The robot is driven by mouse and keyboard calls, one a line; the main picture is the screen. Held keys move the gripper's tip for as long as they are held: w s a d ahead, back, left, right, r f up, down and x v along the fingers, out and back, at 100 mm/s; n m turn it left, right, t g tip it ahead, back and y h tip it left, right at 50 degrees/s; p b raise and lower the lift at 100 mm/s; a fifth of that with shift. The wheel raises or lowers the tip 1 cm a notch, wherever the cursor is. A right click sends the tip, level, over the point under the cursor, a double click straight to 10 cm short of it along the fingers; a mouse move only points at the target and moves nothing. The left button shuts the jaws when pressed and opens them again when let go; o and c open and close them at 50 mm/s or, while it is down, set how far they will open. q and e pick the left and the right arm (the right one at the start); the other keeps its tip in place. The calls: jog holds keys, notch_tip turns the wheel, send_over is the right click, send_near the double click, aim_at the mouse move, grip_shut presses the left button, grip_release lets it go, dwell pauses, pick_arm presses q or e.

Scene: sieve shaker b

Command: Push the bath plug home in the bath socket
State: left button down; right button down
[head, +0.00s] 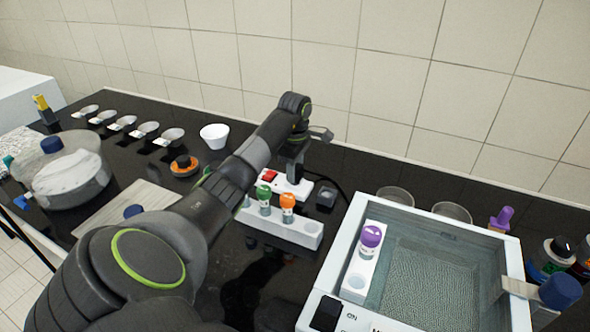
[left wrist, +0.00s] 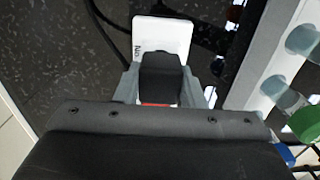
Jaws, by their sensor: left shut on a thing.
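The white socket block (head: 289,186), with a red switch (head: 269,175), lies on the black bench near the wall. It also shows in the left wrist view (left wrist: 163,34). My left gripper (head: 296,152) is above the block, pointing down, and is shut on the dark bath plug (left wrist: 160,78). In the left wrist view the plug is between the two fingers and overlaps the block. I cannot tell whether the plug's underside touches the socket or how deep it sits. My right gripper is not in view.
A white rack (head: 283,228) with green- and orange-capped vials stands in front of the block. A small dark cube (head: 326,197) is to its right. The water bath (head: 519,262) stands at the right. A white cup (head: 214,135) is to the left.

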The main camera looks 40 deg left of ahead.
pick_arm(q)
jog(key=shift+f+b, duration=0.4)
dwell(0.4)
jog(key=c, duration=0.9)
grip_release()
jog(key=shift+r, duration=0.1)
jog(key=shift+o, duration=0.2)
jog(key=shift+r, duration=0.3)
notch_tip(320, 180, up, 2)
jog(key=shift+r+b, duration=0.1)
jog(key=shift+b, duration=0.25)
notch_tip(320, 180, up, 4)
jog(key=shift+f+p, duration=0.2)
jog(key=shift+p, duration=1.05)
notch_tip(320, 180, up, 11)
jog(key=p, duration=1.1)
